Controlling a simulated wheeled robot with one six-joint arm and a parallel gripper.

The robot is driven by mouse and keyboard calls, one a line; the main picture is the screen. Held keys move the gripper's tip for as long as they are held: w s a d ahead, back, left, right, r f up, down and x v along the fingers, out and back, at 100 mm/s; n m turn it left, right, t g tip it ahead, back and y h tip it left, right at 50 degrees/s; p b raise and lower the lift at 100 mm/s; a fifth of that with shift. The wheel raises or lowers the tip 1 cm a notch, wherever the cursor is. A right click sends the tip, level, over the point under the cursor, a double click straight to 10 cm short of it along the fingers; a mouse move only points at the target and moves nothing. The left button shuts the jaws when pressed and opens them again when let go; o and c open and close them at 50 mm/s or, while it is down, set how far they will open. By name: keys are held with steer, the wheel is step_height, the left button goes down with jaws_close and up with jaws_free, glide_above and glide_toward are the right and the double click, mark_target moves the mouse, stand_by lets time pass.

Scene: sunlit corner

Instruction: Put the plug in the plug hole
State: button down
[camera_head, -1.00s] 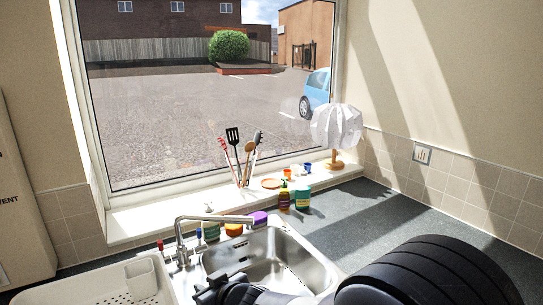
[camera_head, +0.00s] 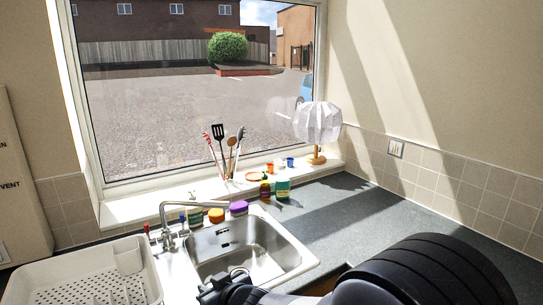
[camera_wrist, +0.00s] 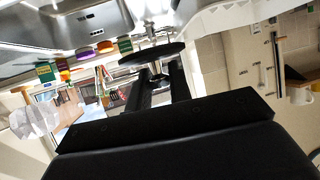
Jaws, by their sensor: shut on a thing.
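My gripper (camera_wrist: 157,84) is shut on the plug (camera_wrist: 148,55), a dark round disc seen nearly edge-on beyond the fingertips in the wrist view. In the head view my gripper (camera_head: 222,287) is at the bottom, over the near side of the metal sink (camera_head: 278,254). The plug cannot be made out clearly there. The sink basin also shows at the upper left of the wrist view (camera_wrist: 40,35), apart from the plug. I cannot make out the plug hole; the near part of the basin is hidden behind my gripper and arm.
The tap (camera_head: 165,222) arches beside the sink's left edge. A white drying rack (camera_head: 85,275) stands left of it. An orange pot (camera_head: 216,215), a purple sponge-like item (camera_head: 239,208) and a green container (camera_head: 283,189) line the back. The dark worktop (camera_head: 345,215) is clear at right.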

steer(key=shift+m+h, duration=0.3)
steer(key=shift+m, duration=0.1)
steer(key=f, duration=0.1)
steer(key=w+d+f, duration=0.1)
steer(key=w+f, duration=0.1)
steer(key=shift+d+f+b, duration=0.2)
steer(key=shift+d+b, duration=0.1)
steer(key=shift+d, duration=0.1)
steer(key=w+d+f+m+t+h+b, duration=0.1)
steer(key=d+f+m+h+b, duration=0.15)
steer(key=d+f, duration=0.5)
steer(key=d+f+m+t+h+b, duration=0.1)
steer(key=d+f+m+h, duration=0.2)
steer(key=d, duration=0.7)
steer(key=w+d+f+m+t+h+b, duration=0.1)
steer(key=d+f+m+h+b, duration=0.1)
steer(key=d+f, duration=0.6)
steer(key=s+d+f, duration=0.1)
steer(key=s+f, duration=0.3)
steer(key=shift+s+d+f, duration=0.25)
steer(key=shift+s+f, duration=0.05)
steer(key=shift+f, duration=0.1)
steer(key=shift+h, duration=0.25)
